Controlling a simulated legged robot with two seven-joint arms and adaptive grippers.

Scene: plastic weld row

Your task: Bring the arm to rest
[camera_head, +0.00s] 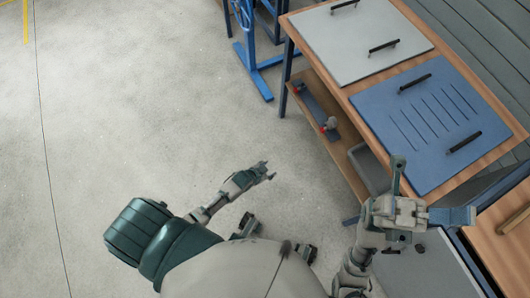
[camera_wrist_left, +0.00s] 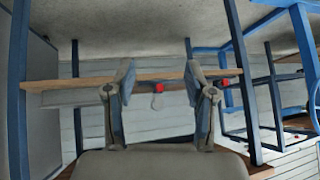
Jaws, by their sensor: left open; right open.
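My left gripper (camera_head: 266,170) is held out over bare floor, left of the workbench, and holds nothing. In the left wrist view, the two fingers of the left gripper (camera_wrist_left: 159,78) stand well apart with nothing between their tips. My right gripper (camera_head: 430,190) is at the near end of the workbench, beside the blue panel. Its fingers are spread wide and no object shows between them. I cannot tell how high it is above the surfaces below it.
The wooden workbench (camera_head: 345,95) carries a grey panel (camera_head: 350,48) and a blue panel (camera_head: 432,112), both with black handles. Its lower shelf (camera_head: 318,112) holds a red-ended tool (camera_head: 328,125). A blue stand (camera_head: 250,62) is behind.

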